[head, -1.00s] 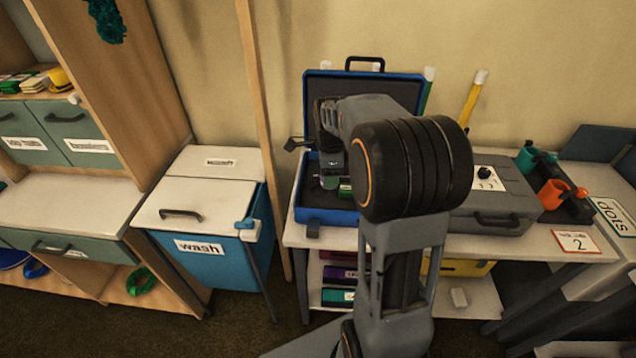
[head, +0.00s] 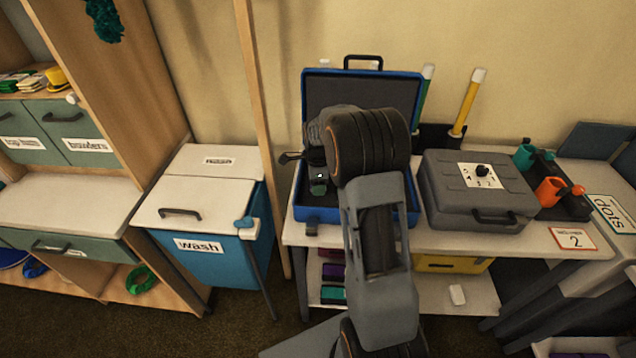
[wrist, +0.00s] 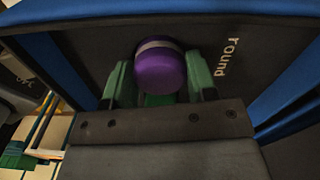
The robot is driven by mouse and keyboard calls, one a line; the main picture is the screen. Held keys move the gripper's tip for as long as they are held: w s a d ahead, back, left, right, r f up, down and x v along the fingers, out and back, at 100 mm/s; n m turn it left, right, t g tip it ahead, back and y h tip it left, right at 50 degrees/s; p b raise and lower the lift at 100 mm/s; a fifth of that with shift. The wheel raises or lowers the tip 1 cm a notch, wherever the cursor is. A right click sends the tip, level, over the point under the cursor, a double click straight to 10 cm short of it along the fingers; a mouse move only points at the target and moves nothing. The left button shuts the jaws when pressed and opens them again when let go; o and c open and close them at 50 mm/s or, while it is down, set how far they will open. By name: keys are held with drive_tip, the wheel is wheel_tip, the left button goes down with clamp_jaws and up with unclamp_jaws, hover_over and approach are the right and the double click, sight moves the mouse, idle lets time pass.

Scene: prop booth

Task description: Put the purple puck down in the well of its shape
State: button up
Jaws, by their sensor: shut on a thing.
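The purple puck (wrist: 160,68) is round with a grey band and sits between the green fingers of my gripper (wrist: 160,72) in the wrist view. My gripper is shut on it. Behind the puck is the dark foam of the open blue case, with the word "round" (wrist: 227,57) beside it. No well shows; the puck and fingers cover that part of the foam. In the head view my gripper (head: 318,187) is over the left part of the blue case (head: 322,214). The puck cannot be made out there. I cannot tell whether it touches the foam.
The blue case's raised lid (head: 345,92) stands behind my arm. A shut grey case (head: 450,195) is to the right, with teal (head: 524,157) and orange (head: 551,190) cup-like things beyond it. A blue wash bin (head: 215,262) stands left of the table.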

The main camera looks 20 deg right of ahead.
drive_tip(key=shift+s+f+b, duration=0.15)
drive_tip(key=shift+f+b, duration=0.25)
drive_tip(key=shift+f, duration=0.2)
drive_tip(key=o, duration=1)
drive_tip(key=shift+f, duration=0.2)
wheel_tip(320, 180, up, 13)
drive_tip(key=p, duration=0.1)
drive_tip(key=s+a+r+n+t, duration=0.2)
drive_tip(key=s+a+r+n, duration=0.2)
drive_tip(key=s+a+n, duration=0.45)
drive_tip(key=s+a+f+n+t, duration=0.1)
drive_tip(key=s+a+f+n, duration=0.1)
drive_tip(key=s+n, duration=1.1)
drive_tip(key=shift+a+f+n, duration=0.2)
drive_tip(key=shift+f+n, duration=0.25)
drive_tip(key=shift+s, duration=0.1)
